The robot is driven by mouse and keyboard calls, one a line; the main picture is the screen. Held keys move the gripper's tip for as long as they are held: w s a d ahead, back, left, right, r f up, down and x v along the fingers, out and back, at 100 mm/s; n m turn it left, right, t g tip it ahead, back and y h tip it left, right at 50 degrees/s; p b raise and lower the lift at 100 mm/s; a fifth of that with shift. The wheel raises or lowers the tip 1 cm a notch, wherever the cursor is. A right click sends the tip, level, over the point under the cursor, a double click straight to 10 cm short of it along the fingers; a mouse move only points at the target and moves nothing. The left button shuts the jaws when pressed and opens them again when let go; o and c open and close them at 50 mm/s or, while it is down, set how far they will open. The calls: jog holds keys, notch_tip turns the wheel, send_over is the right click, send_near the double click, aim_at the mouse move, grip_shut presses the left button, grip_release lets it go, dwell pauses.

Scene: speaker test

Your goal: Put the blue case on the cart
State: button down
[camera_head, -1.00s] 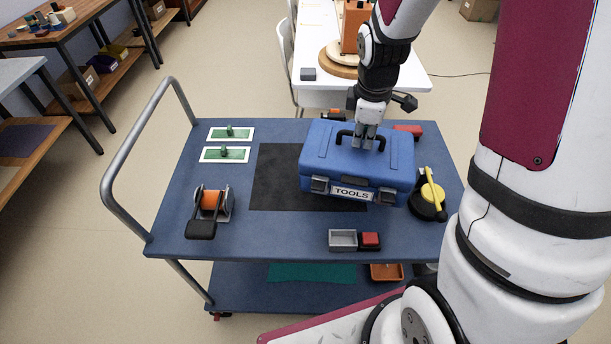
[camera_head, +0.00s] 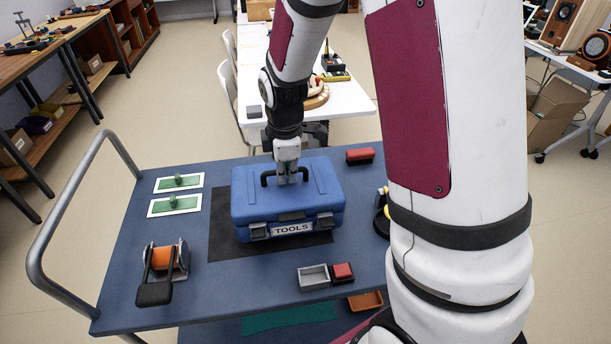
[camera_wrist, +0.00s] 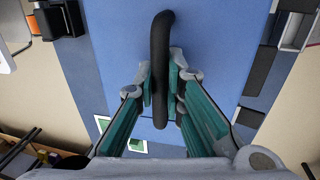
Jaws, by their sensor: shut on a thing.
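The blue case (camera_head: 265,212), labelled TOOLS, is upright over the black mat (camera_head: 221,238) on the blue cart top (camera_head: 235,287). Mat shows along its left and front sides; its right side reaches past the mat. I cannot tell whether its base touches the mat or hangs just above. My gripper (camera_head: 287,178) comes down from above and is shut on the case's black handle (camera_head: 266,178). In the wrist view, the fingers (camera_wrist: 163,88) close on both sides of the handle (camera_wrist: 161,45), above the blue lid (camera_wrist: 220,50).
Two green boards (camera_head: 175,205) and an orange reel (camera_head: 161,257) lie left on the cart. A grey tray (camera_head: 313,278) and red block (camera_head: 342,271) are in front; another red block (camera_head: 360,155) is behind right. A metal handle (camera_head: 70,205) rises at the left. My arm hides the right side.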

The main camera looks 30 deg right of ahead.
jog(key=w+a, duration=0.4)
jog(key=w, duration=0.1)
jog(key=shift+w+f, duration=0.15)
jog(key=shift+f, duration=1.9)
jog(key=c, duration=1.7)
grip_release()
jog(key=shift+f, duration=0.1)
jog(key=s+r+m, duration=0.2)
jog(key=s+r, duration=0.2)
jog(key=r, duration=0.5)
jog(key=s+r+m, duration=0.1)
jog(key=s+r, duration=0.4)
jog(key=r, duration=0.4)
jog(key=s+r+m, duration=0.1)
jog(key=s+m, duration=0.2)
jog(key=s, duration=0.4)
jog(key=s+r+m+t, duration=0.1)
jog(key=s+m, duration=0.3)
jog(key=s, duration=0.4)
jog(key=s+r+m, duration=0.3)
jog(key=s+m, duration=0.1)
jog(key=s, duration=0.4)
jog(key=shift+s+d+r+y+p, duration=0.1)
jog(key=shift+s+r+y+p, duration=0.05)
jog(key=shift+y+p, duration=0.15)
